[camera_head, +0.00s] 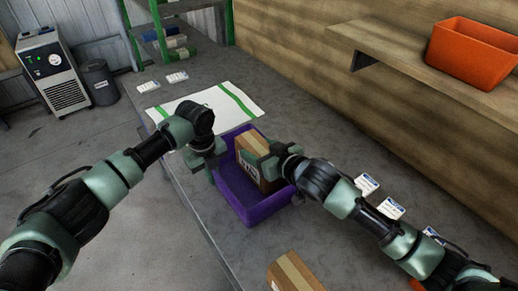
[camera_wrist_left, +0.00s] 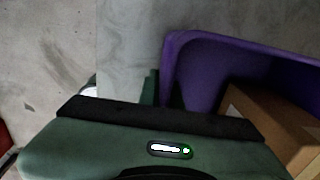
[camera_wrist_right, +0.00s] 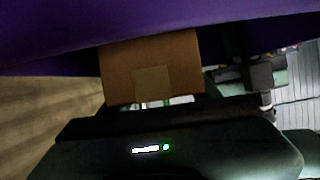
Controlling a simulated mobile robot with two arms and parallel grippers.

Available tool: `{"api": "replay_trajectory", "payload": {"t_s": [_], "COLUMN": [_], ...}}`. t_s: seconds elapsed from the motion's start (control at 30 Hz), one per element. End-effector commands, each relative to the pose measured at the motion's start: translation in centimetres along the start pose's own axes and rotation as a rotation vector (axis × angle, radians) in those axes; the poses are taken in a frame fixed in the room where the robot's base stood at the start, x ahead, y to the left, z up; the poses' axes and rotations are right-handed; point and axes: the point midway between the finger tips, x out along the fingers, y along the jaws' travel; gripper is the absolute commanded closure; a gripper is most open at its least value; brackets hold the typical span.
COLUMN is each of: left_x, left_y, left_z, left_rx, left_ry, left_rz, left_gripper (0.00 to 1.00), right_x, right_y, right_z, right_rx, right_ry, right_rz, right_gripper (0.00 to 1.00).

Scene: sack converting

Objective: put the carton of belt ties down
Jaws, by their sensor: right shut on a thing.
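A brown carton (camera_head: 247,143) with a pale tape strip and a label stands within the outline of the purple bin (camera_head: 238,200) in the head view. My right gripper (camera_head: 265,158) is shut on this carton. The carton shows against purple in the right wrist view (camera_wrist_right: 150,65) and beside the bin wall in the left wrist view (camera_wrist_left: 270,120). Whether its base touches the bin floor is hidden. My left gripper (camera_head: 213,168) is at the bin's left wall; its fingers are mostly hidden, so I cannot tell whether it grips the rim.
Another taped carton (camera_head: 292,274) stands at the near table edge. A white mat with green stripes (camera_head: 238,100) lies behind the bin. Small white labelled packs (camera_head: 366,184) lie to the right. An orange bin (camera_head: 470,52) is on the wall shelf (camera_head: 400,55).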

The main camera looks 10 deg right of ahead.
Motion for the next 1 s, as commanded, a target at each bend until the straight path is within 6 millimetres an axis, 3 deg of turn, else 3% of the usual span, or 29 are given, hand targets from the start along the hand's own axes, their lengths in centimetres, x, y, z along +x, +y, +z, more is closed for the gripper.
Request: {"api": "replay_trajectory", "payload": {"t_s": [0.63,0.67,1.0], "left_x": [-0.1,0.0,-0.1], "left_y": [0.0,0.0,0.0], "left_z": [0.0,0.0,0.0], "left_rx": [0.0,0.0,0.0], "left_ry": [0.0,0.0,-0.001], "left_rz": [-0.001,-0.001,-0.001], "left_gripper": [1.0,1.0,1.0], "right_x": [0.4,0.4,0.3], "right_y": [0.0,0.0,0.0], "right_z": [0.9,1.1,0.7], "right_rx": [0.0,0.0,-0.001], "right_ry": [0.004,0.0,0.002], "right_rz": [0.0,0.0,0.0], "right_gripper": [1.0,0.3,0.29]}}
